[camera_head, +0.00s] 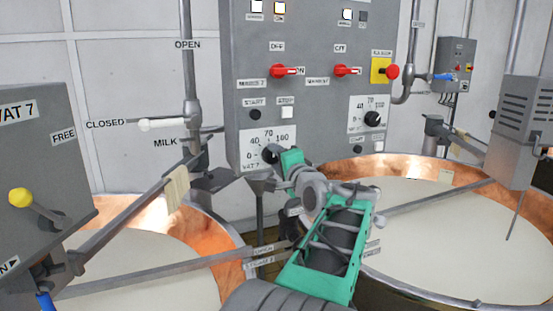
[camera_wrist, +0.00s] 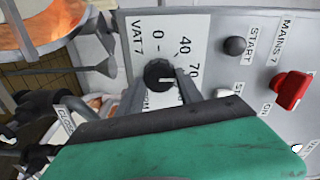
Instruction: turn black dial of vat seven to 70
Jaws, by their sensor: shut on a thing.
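The black dial of vat seven (camera_wrist: 159,73) sits on a white scale plate (camera_wrist: 178,25) marked VAT 7. The wrist view shows this plate turned sideways, with 0, 40 and 70 readable. A pale line on the dial points roughly right, near the 70 side; its exact reading is unclear. My gripper (camera_wrist: 163,86) has one finger on each side of the dial and is shut on it.
A START button (camera_head: 255,115) and red MAINS switch (camera_head: 284,71) are above the plate. A second black dial (camera_head: 372,118) is to the right. Copper vats (camera_head: 230,238) (camera_head: 500,190) stand on both sides, with bars across them near my arm.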

